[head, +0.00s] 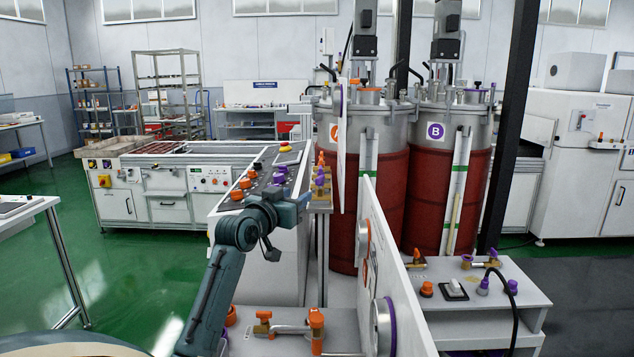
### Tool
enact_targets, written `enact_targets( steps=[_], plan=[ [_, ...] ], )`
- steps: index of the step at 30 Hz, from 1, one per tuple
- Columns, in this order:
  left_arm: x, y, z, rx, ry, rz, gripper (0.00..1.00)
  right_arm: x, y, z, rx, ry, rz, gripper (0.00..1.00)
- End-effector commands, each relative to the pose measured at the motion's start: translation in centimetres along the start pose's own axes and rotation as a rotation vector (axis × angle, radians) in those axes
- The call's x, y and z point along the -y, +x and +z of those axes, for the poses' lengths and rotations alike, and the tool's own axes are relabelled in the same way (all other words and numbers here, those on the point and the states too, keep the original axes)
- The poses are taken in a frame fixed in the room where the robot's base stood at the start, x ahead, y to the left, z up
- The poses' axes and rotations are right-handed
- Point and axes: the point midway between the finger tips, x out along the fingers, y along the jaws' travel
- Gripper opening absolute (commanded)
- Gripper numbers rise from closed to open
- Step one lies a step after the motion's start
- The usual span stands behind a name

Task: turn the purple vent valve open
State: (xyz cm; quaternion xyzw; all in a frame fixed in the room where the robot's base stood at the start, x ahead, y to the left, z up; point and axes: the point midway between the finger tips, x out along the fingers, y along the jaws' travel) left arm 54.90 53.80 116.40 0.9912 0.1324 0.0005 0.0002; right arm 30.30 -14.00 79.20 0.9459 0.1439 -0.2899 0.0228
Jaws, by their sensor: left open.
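Several purple parts show, and no readable label tells which one is the vent valve. Small purple handles (319,181) sit on a brass-coloured block at the edge of the control console, close to my left gripper. My left gripper (303,200) is at the end of the teal arm, by the console's right edge. It is open, with its fingers small and partly hidden by the wrist. I cannot tell whether it touches anything. My right gripper is out of view.
The console (245,208) carries orange and purple knobs. A white upright panel (385,255) stands right of my arm. Tank A (378,205) and tank B (430,185), both red, stand behind it. Orange-handled valves (316,318) are on the surface below. Green floor (140,270) is clear at left.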

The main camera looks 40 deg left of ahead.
Motion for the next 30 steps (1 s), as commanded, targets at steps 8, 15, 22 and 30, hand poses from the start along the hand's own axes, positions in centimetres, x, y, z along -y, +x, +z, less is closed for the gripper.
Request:
enact_targets(
  steps=[8, 15, 22, 30],
  plan=[
    [0.0, 5.0, -0.3, 0.001, -0.003, 0.001, 0.41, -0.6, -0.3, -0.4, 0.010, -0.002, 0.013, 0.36],
    [0.0, 9.0, -0.2, 0.001, -0.003, 0.000, 0.41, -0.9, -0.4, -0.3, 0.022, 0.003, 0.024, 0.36],
    [0.0, 11.4, -0.1, 0.000, -0.001, 0.001, 0.41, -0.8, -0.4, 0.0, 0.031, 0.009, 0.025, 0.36],
    [0.0, 12.1, -0.1, -0.001, 0.001, -0.001, 0.41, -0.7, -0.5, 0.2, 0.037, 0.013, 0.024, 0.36]
  ],
)
